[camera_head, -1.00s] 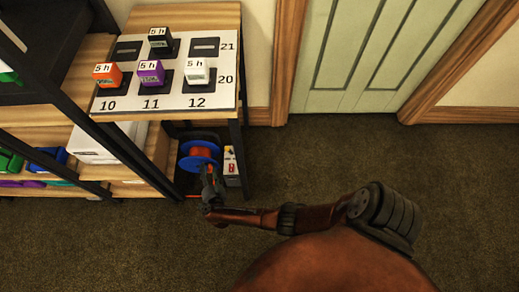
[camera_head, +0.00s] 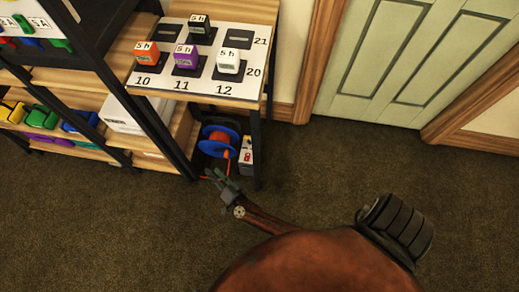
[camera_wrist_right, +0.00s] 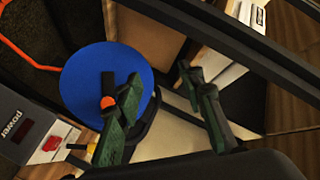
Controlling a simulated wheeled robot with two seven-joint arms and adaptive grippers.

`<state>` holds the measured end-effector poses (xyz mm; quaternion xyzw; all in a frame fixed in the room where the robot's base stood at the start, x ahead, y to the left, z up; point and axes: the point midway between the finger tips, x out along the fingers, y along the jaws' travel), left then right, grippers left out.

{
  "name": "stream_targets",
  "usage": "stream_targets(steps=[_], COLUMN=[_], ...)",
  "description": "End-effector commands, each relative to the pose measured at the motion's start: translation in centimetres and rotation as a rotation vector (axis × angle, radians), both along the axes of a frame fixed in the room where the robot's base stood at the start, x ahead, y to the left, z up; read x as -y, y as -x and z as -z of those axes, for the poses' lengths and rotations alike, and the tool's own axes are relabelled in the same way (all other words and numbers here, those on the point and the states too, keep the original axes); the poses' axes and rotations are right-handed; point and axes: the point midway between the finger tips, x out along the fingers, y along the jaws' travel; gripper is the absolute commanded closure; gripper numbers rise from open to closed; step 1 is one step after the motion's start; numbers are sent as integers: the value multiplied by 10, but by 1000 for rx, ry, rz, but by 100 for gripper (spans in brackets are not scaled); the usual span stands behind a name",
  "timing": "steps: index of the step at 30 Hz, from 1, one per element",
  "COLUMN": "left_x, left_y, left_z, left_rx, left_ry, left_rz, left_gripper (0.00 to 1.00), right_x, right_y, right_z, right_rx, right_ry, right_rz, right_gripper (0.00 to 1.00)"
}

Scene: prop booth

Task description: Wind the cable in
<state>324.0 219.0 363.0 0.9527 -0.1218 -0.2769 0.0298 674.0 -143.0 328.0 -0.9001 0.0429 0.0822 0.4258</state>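A cable reel (camera_head: 219,141) with blue discs and orange cable stands on the low shelf under the table. In the right wrist view its blue disc (camera_wrist_right: 80,75) faces me, with a black crank handle (camera_wrist_right: 107,84) on it, orange-ended. Orange cable (camera_wrist_right: 22,52) runs off at upper left. My right gripper (camera_head: 218,179) is just in front of the reel, low by the shelf. In the wrist view its fingers (camera_wrist_right: 163,110) are wide apart with nothing between them; the left finger overlaps the handle's lower end, and I cannot tell whether they touch. My left gripper is not in view.
A power unit (camera_wrist_right: 22,125) with a red switch is beside the reel. The table (camera_head: 245,12) above carries a numbered board (camera_head: 148,75) with several timer blocks. Dark shelf posts (camera_head: 255,150) frame the reel. Carpet is clear at right.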

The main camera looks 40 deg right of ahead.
Motion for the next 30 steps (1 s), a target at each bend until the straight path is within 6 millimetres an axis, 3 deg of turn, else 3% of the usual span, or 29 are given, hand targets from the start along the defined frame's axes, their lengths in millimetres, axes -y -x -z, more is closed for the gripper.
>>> stream_targets(steps=[14, 30], left_x=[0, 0], left_y=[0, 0], left_z=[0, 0], left_rx=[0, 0], left_ry=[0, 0], left_rz=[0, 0], left_gripper=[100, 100], right_x=[-21, 3], right_y=[72, 170], right_z=[-15, -8], right_rx=[-90, -324], right_ry=[135, 320], right_rz=[-386, -645], right_gripper=[64, 64])
